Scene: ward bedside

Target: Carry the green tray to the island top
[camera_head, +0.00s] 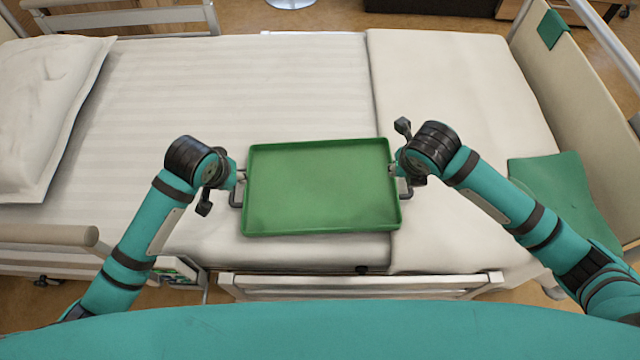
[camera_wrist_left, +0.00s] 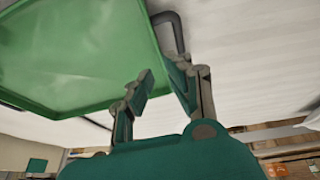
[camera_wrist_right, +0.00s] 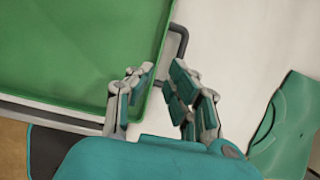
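The green tray (camera_head: 320,188) is empty and appears to lie flat on the bed near its front side. It has a dark bar handle at each short end. My left gripper (camera_head: 236,174) is at the left handle (camera_head: 236,192), with its fingers apart and the handle close to one fingertip in the left wrist view (camera_wrist_left: 158,80). My right gripper (camera_head: 396,168) is at the right handle (camera_head: 405,188). In the right wrist view (camera_wrist_right: 160,82) its fingers stand apart at the tray's edge, with the handle by the fingertips. Contact with the handles is not clear. No island top is identifiable.
The white bed (camera_head: 230,85) spreads beneath and behind the tray. A pillow (camera_head: 50,105) lies at the left. A low bed rail (camera_head: 360,284) runs in front. A green cloth (camera_head: 565,195) lies at the right by the footboard (camera_head: 580,110).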

